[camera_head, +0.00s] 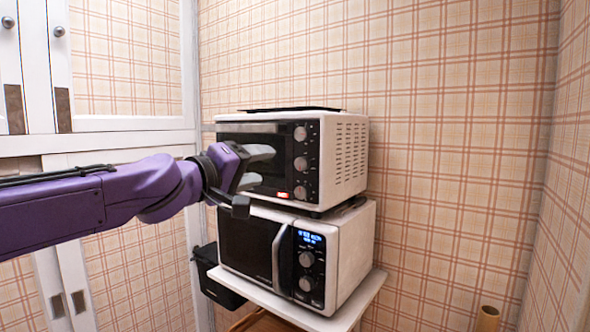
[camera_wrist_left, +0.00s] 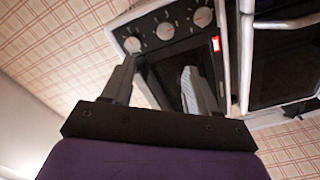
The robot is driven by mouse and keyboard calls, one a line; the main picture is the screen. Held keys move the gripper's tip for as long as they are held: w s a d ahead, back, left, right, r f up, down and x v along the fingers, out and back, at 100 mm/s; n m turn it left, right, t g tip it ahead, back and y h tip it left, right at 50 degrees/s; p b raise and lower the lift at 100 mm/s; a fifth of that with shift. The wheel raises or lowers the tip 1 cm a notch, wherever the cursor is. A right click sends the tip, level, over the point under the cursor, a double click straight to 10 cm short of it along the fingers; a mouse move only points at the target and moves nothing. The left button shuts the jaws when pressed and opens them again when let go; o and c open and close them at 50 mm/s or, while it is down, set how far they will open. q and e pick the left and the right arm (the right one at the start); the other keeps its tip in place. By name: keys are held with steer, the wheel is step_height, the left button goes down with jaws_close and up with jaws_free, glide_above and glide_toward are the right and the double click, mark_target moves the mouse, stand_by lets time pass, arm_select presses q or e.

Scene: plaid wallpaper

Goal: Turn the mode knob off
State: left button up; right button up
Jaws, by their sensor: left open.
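A white toaster oven (camera_head: 343,150) with a dark door stands on top of a microwave. Its black right-hand panel has three round knobs: top (camera_head: 300,133), middle (camera_head: 300,163) and bottom (camera_head: 300,192). A red light (camera_head: 283,194) glows beside the bottom one. I cannot read which is the mode knob. The wrist view shows the knobs at its top: bottom (camera_wrist_left: 203,16), middle (camera_wrist_left: 165,31) and top (camera_wrist_left: 132,44). My left gripper (camera_head: 266,166) is open and empty in front of the oven door, left of the knobs and apart from them. My right gripper is not in view.
The microwave (camera_head: 352,250), with a blue display and its own knobs, sits on a white shelf (camera_head: 367,300). A black bin (camera_head: 222,290) is at its left. White cupboards (camera_head: 120,140) stand behind my left arm.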

arm_select(q)
steer(key=p, duration=0.2)
glide_toward(299, 164)
steer(key=w, duration=0.3)
steer(key=shift+m, duration=0.3)
steer(key=w+d, duration=0.1)
steer(key=d+p, duration=0.1)
steer(key=d, duration=0.1)
steer(key=w+d, duration=0.1)
steer(key=shift+w+d+r, duration=0.25)
steer(key=shift+w+r, duration=0.05)
steer(key=shift+r, duration=0.05)
steer(key=shift+w+d+p, duration=0.15)
steer(key=shift+w+p, duration=0.15)
steer(key=shift+p, duration=0.1)
steer(key=shift+w+f, duration=0.25)
steer(key=shift+w, duration=0.15)
steer(key=shift+s, duration=0.1)
steer(key=c, duration=1)
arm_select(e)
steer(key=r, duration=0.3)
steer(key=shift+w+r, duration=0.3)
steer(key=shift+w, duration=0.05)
